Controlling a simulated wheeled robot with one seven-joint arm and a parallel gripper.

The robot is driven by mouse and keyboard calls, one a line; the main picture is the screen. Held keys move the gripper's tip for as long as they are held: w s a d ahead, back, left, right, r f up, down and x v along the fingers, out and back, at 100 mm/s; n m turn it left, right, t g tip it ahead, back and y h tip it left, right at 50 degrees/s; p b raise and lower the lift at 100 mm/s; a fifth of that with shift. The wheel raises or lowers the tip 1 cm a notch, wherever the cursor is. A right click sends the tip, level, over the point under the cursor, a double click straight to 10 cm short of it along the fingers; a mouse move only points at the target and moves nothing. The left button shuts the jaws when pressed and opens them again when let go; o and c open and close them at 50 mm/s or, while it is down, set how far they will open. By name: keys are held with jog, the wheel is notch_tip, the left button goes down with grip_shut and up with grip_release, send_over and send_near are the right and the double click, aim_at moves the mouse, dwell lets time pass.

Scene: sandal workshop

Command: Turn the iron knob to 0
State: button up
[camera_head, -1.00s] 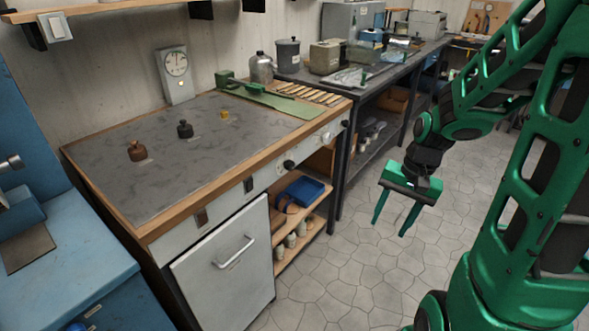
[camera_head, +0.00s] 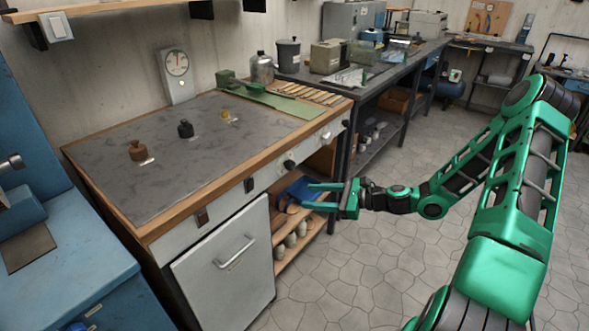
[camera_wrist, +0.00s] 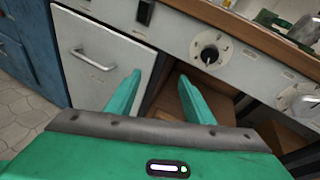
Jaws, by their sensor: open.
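A round black knob (camera_head: 289,165) with a dial scale sits on the workbench's white front panel. It also shows in the wrist view (camera_wrist: 209,54), with a pale pointer mark. A pale knob (camera_head: 326,135) sits farther right on the panel and is seen closer in the wrist view (camera_wrist: 303,101). The lettering is too small to tell which is the iron knob. My gripper (camera_head: 308,196) is open and empty, in front of the open shelves, below the black knob and apart from it. In the wrist view its fingers (camera_wrist: 160,78) point toward the panel, left of and below the black knob.
A white cabinet door with a handle (camera_head: 234,252) is below the panel at left. A blue tray (camera_head: 293,191) lies on the shelf behind my fingers. Black and brown switches (camera_head: 249,185) sit left of the knob. The tiled floor (camera_head: 360,270) is free.

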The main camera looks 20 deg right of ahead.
aim_at(293, 166)
jog(key=w+d+r+m+t, duration=0.3)
jog(key=w+d+m+t, duration=0.15)
jog(key=m, duration=0.25)
jog(key=shift+t+h, duration=0.25)
jog(key=shift+h, duration=0.05)
jog(key=x, duration=1.1)
jog(key=shift+w+a+f, duration=0.1)
jog(key=shift+a+f, duration=0.05)
jog(key=shift+a, duration=0.1)
jog(key=shift+c, duration=0.2)
jog(key=c, duration=1)
